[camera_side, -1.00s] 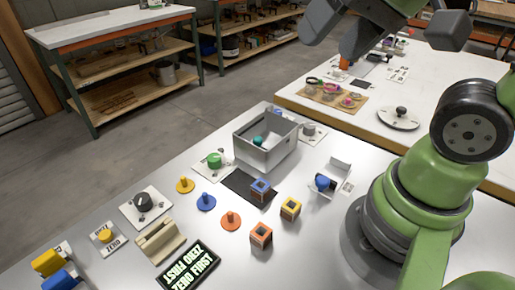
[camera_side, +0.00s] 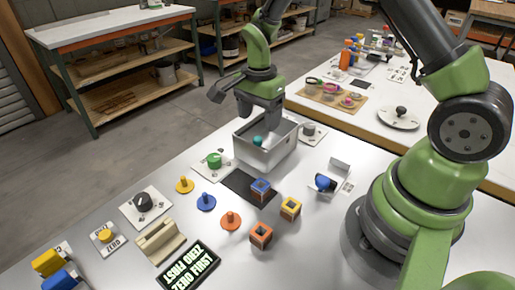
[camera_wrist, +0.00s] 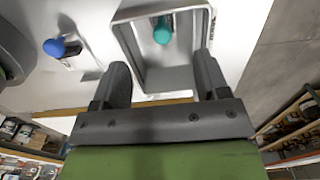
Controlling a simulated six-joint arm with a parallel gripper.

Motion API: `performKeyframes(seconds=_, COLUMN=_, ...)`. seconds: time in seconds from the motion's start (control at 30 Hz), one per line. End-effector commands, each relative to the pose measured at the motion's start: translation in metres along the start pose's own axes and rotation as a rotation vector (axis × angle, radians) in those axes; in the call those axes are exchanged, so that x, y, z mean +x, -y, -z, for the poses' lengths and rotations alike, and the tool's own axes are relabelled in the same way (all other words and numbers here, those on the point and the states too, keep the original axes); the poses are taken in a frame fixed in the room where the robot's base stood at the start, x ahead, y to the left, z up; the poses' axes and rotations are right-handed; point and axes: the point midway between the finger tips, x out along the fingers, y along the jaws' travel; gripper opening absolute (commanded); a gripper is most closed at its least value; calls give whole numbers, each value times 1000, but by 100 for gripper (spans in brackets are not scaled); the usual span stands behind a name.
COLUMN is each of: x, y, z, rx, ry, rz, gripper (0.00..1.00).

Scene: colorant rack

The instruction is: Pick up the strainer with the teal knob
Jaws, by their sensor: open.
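The teal knob (camera_side: 257,140) shows inside a grey open-topped box (camera_side: 268,160) in the side view. In the wrist view the teal knob (camera_wrist: 162,32) stands inside the box (camera_wrist: 122,40), near the top of the picture. Whatever strainer body lies under the knob is mostly hidden. My gripper (camera_side: 262,108) is above the box in the side view, pointing down. In the wrist view my gripper (camera_wrist: 160,85) has its two fingers wide apart and nothing between them. The knob lies beyond the fingertips there, not between them.
The grey box walls surround the knob closely. A blue knob (camera_side: 324,181) sits in a holder to the right. A green dial (camera_side: 214,160) is left of the box.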

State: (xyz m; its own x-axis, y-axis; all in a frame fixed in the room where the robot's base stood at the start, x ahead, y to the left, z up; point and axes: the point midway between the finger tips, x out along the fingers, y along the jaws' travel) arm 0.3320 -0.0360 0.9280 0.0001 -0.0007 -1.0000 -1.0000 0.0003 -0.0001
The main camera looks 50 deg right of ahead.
Motion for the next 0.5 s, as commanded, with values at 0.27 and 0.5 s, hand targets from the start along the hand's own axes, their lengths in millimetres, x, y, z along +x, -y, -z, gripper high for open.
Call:
performKeyframes(seconds=0.27, x=38, y=0, z=0, rx=0, ry=1, rz=-3, gripper=68)
performKeyframes(seconds=0.5, x=65, y=2, z=-1, rx=0, ry=1, rz=-3, gripper=68)
